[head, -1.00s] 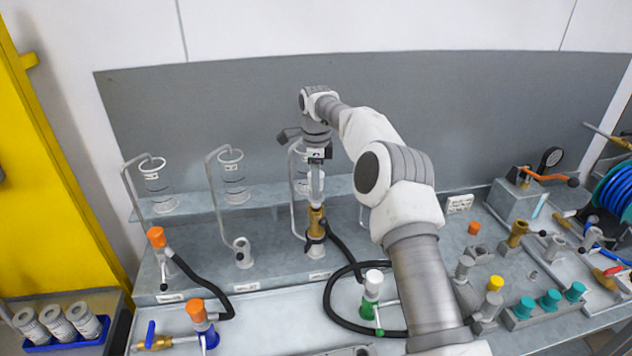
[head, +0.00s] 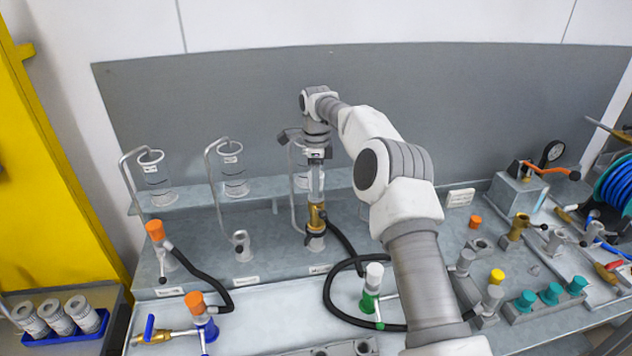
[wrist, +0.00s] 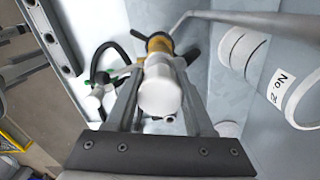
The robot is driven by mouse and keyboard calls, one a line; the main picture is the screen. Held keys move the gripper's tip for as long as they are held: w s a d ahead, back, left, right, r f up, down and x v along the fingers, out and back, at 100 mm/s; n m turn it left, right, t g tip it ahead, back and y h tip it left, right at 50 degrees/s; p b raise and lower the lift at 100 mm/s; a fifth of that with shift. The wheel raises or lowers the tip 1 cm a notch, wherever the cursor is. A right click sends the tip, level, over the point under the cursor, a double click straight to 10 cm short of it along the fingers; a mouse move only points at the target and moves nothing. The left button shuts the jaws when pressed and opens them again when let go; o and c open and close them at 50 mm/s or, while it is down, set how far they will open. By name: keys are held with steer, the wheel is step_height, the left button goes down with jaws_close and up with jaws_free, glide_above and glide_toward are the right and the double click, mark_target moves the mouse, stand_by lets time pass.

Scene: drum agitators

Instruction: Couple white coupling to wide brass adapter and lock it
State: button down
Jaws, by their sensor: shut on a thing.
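The white coupling (wrist: 160,92) is a white cylinder between my gripper's fingers in the wrist view. My gripper (head: 316,190) is shut on it and points down at the third station of the bench. Directly below the white part is a brass body (head: 317,216), which also shows beyond the white cylinder in the wrist view (wrist: 158,45). Dark lever arms stick out around the brass. The white part and brass look in line and upright. The joint is partly hidden, so I cannot tell whether the levers are locked.
A second white-topped fitting with a green base (head: 373,283) stands on the bench beside a black hose loop (head: 330,297). A clear cylinder (head: 233,180) and bent pipes stand left of my gripper. Orange-topped fittings (head: 196,303) are front left. Brass parts and tools lie at right.

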steer(key=shift+f, duration=0.3)
stand_by(0.5)
steer(key=shift+c, duration=1)
jaws_free()
steer(key=shift+c, duration=0.4)
step_height(320, 180, up, 5)
steer(key=p, duration=0.3)
steer(key=shift+r, duration=2.5)
